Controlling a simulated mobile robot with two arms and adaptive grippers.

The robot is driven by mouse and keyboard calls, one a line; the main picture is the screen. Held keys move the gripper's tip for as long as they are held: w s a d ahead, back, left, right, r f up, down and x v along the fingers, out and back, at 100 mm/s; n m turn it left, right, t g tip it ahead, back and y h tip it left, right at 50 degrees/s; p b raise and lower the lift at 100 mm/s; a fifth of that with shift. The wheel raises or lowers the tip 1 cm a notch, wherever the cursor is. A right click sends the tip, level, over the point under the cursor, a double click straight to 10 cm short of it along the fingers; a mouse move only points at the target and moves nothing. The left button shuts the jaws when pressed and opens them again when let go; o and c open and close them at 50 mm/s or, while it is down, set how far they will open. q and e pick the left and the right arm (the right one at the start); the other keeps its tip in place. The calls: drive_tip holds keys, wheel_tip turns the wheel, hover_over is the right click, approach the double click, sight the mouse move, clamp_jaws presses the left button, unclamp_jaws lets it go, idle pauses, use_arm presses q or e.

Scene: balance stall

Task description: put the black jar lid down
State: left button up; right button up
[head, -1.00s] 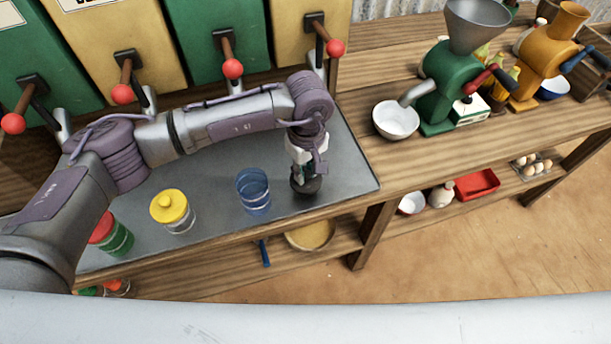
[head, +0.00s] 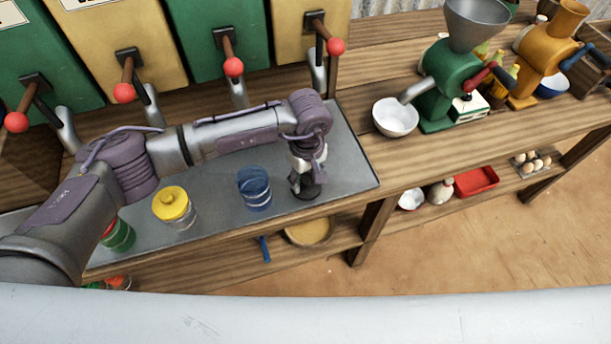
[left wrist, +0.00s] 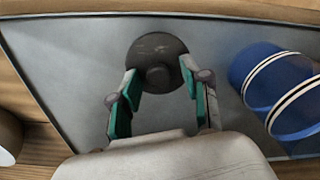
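The black jar lid (head: 303,194) lies on the grey metal sheet (head: 345,165) near its front right part, to the right of the blue jar (head: 254,190). In the left wrist view the lid (left wrist: 158,48) shows as a dark disc with its knob facing the camera. My left gripper (head: 309,187) is just above the lid. In the left wrist view its two green-padded fingers (left wrist: 160,88) are spread apart, with a gap on both sides of the knob. The blue jar (left wrist: 282,92) stands without a lid. My right gripper is not in view.
A yellow-lidded jar (head: 173,206) and a green jar (head: 119,236) stand to the left on the sheet. Dispensers with red-knobbed levers (head: 233,67) line the back. A white bowl (head: 395,117) and a green grinder (head: 448,85) stand to the right.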

sight(307, 179)
use_arm(q)
drive_tip(key=shift+r, duration=0.35)
wheel_tip(307, 179, up, 12)
drive_tip(key=b, duration=0.1)
drive_tip(key=shift+d+f+b, duration=0.15)
drive_tip(key=shift+b, duration=0.25)
drive_tip(key=shift+f, duration=0.1)
